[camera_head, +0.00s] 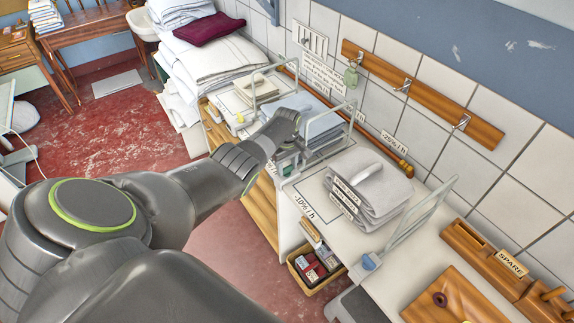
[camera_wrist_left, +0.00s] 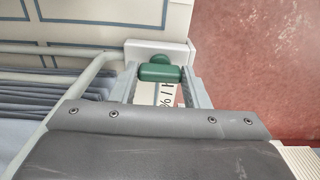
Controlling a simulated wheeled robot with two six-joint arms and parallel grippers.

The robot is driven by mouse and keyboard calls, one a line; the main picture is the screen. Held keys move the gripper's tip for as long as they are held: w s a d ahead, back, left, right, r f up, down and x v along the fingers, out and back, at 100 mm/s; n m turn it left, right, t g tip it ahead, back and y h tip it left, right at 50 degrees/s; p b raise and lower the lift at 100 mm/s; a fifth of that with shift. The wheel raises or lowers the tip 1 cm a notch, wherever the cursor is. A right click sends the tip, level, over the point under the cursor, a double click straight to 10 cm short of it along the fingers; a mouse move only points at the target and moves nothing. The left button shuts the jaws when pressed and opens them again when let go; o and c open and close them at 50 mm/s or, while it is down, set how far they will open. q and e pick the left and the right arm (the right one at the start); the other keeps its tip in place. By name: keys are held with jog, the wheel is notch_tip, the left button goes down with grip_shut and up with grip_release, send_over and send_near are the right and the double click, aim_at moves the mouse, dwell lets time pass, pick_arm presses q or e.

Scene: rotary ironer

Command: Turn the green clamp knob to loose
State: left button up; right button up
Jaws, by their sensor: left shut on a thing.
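The green clamp knob (camera_wrist_left: 160,71) sits on a pale block (camera_wrist_left: 158,51) at the end of a light metal rail in the left wrist view. My left gripper (camera_wrist_left: 161,82) has a finger on each side of the knob and is shut on it. The knob's grip bar lies crosswise in the picture, between the fingertips. In the head view my left gripper (camera_head: 287,160) is at the counter's front edge, by the rail beside the blue folded cloths, and mostly hides the knob. My right gripper is not in view.
A blue knob (camera_head: 369,262) and a yellow knob (camera_head: 240,118) sit at other rails. Grey folded towels (camera_head: 372,195) lie right of the gripper. Red floor (camera_head: 120,140) is clear on the left.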

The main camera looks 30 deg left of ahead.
aim_at(287, 167)
pick_arm(q)
jog(key=shift+w+r, duration=0.1)
jog(key=o, duration=1)
jog(key=shift+r, duration=0.5)
notch_tip(287, 167, up, 16)
jog(key=shift+r+b, duration=0.2)
jog(key=shift+b, duration=0.85)
jog(key=shift+f, duration=0.1)
